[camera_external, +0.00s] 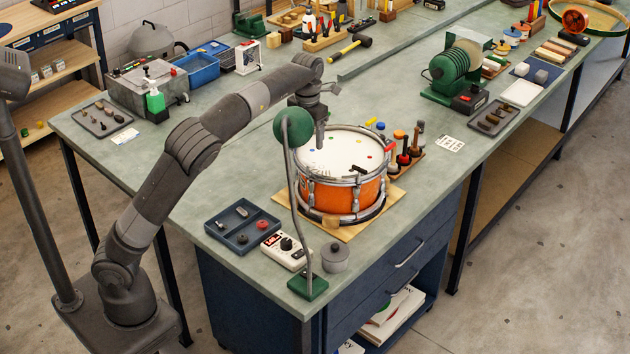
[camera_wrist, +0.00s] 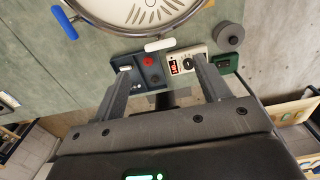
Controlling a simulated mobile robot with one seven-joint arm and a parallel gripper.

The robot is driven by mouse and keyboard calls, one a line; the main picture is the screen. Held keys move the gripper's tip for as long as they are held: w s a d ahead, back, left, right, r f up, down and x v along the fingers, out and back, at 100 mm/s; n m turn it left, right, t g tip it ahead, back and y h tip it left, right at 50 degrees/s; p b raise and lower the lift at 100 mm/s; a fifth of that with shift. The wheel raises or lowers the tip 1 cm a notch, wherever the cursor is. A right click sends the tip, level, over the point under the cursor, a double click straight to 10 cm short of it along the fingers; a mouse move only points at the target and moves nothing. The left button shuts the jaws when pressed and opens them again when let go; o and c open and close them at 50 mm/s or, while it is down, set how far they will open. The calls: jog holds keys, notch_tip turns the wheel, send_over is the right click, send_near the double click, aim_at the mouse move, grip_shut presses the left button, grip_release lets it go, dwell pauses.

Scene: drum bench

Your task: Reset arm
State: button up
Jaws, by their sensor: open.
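My arm reaches from the lower left over the bench. My gripper (camera_external: 319,128) hangs at the back left edge of the orange drum (camera_external: 338,192), above the height of its white head; I cannot tell whether it touches the rim. In the wrist view my gripper's two fingers (camera_wrist: 163,78) are spread wide with nothing between them. Beyond them lie the dark parts tray (camera_wrist: 150,78) and the white meter (camera_wrist: 178,62). The drum head (camera_wrist: 135,12) fills the top of that view. The drum stands upright on a wooden board (camera_external: 388,203).
A green desk lamp (camera_external: 294,128) with a thin stalk stands close in front of the drum, near my gripper. The tray (camera_external: 242,226), meter (camera_external: 288,249) and grey pot (camera_external: 335,257) sit at the front. Upright tools (camera_external: 404,150) stand right of the drum.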

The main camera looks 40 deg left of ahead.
jog(key=shift+r, duration=0.65)
jog(key=s+a+m+t+h, duration=0.1)
jog(key=s+a+m+h, duration=0.2)
jog(key=s+a+m, duration=1.15)
jog(key=s+f+m+t+y, duration=0.1)
jog(key=s+f+m+t, duration=0.1)
jog(key=s+m, duration=0.8)
jog(key=s+d+f+m+t+y, duration=0.1)
jog(key=s+f+m+t+y, duration=0.1)
jog(key=s+m, duration=0.8)
jog(key=shift+s+f+m+t, duration=0.15)
jog(key=shift+f+m+t, duration=0.15)
jog(key=shift+m, duration=0.35)
